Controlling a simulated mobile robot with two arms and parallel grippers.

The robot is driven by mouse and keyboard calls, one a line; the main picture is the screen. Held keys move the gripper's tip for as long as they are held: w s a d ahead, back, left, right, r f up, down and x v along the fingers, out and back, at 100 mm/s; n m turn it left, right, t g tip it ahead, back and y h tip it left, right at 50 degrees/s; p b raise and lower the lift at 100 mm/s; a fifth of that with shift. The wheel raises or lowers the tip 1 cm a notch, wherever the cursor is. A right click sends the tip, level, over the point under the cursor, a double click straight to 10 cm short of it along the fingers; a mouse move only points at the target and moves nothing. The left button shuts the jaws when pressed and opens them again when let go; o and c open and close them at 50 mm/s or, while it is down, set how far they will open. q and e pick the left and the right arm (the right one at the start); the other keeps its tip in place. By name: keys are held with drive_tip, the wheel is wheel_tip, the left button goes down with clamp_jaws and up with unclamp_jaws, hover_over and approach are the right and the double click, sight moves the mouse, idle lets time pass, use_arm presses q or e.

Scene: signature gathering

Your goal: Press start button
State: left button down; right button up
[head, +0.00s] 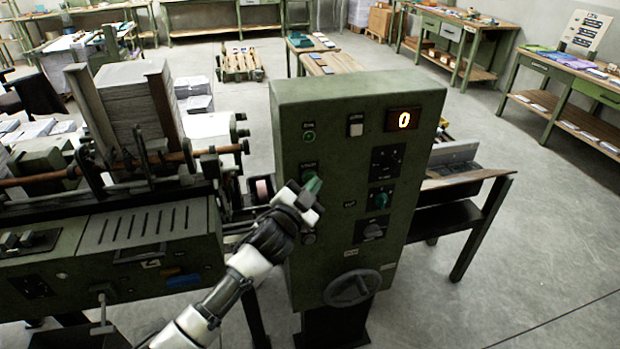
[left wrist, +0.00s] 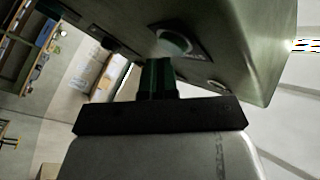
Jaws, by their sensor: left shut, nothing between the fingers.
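The green control panel (head: 365,110) stands upright in the middle of the head view. A round green start button (head: 309,170) is on its left side, partly hidden by my left gripper. My left gripper (head: 313,184) is shut and empty, with its fingertips just below the button. In the left wrist view, the closed fingertips (left wrist: 157,65) point at the panel face, and the round green button (left wrist: 173,42) shows just beyond them. I cannot tell whether they touch. My right gripper is not in view.
The panel's display (head: 404,120) reads 0. Other knobs and a handwheel (head: 352,288) are on the same panel. A machine with a tall paper stack (head: 135,100) stands to the left. Workbenches (head: 570,75) line the back and right; the floor at right is clear.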

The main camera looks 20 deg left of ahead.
use_arm(q)
drive_tip(key=shift+w+a, duration=0.25)
drive_tip(key=shift+w, duration=0.05)
idle(1.0)
drive_tip(key=shift+s+d, duration=0.45)
drive_tip(key=shift+s, duration=0.2)
drive_tip(key=shift+s+d, duration=0.1)
drive_tip(key=shift+s+d+p, duration=0.3)
drive_tip(key=shift+s+d, duration=0.4)
drive_tip(key=shift+s, duration=0.3)
drive_tip(key=shift+s+d+p, duration=0.25)
drive_tip(key=shift+s+d, duration=0.4)
drive_tip(key=shift+s, duration=0.35)
